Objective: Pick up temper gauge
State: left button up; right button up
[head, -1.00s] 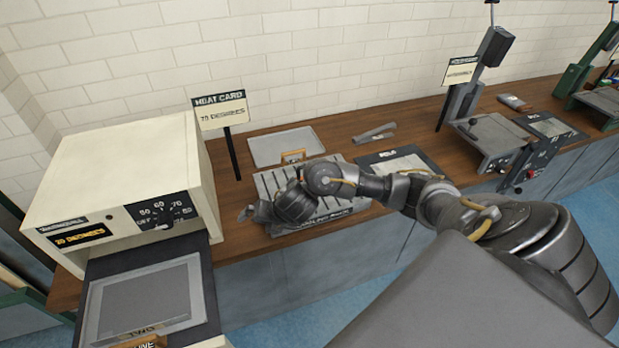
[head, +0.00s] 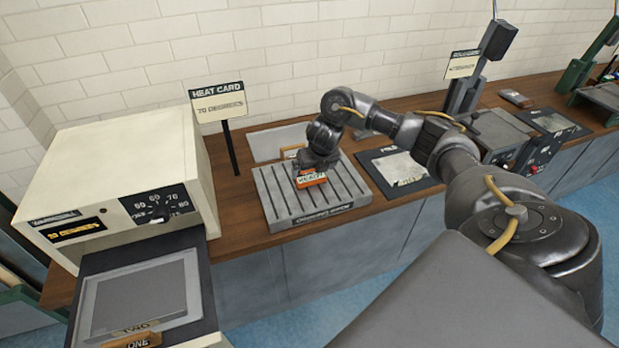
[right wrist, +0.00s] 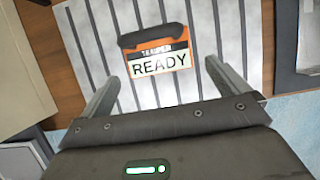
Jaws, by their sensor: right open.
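The temper gauge (head: 311,180) is a small orange block with a dark top part and a pale label. It lies on the grey slotted rack (head: 270,197) on the wooden counter. In the right wrist view the gauge (right wrist: 158,62) shows the words "TEMPER" and "READY". My right gripper (head: 310,168) is over the rack at the gauge, pointing down. In the right wrist view its two fingers (right wrist: 165,85) are apart, one to each side of the gauge's near edge, with nothing between them gripped. My left gripper is not in view.
A cream heating cabinet (head: 110,170) with a dial and an extended tray (head: 90,330) stands at left. A heat card sign (head: 217,100) reads 70 degrees. A dark-framed board (head: 375,172) lies right of the rack. A grey machine (head: 500,135) stands further right.

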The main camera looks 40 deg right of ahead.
aim_at(310, 174)
jog(key=shift+w+x, duration=0.2)
jog(key=shift+x, duration=1.3)
jog(key=shift+w+x, duration=0.2)
jog(key=shift+x, duration=1.25)
jog(key=shift+r, duration=0.2)
jog(key=c, duration=0.9)
jog(key=shift+o, duration=0.2)
jog(key=shift+r, duration=0.15)
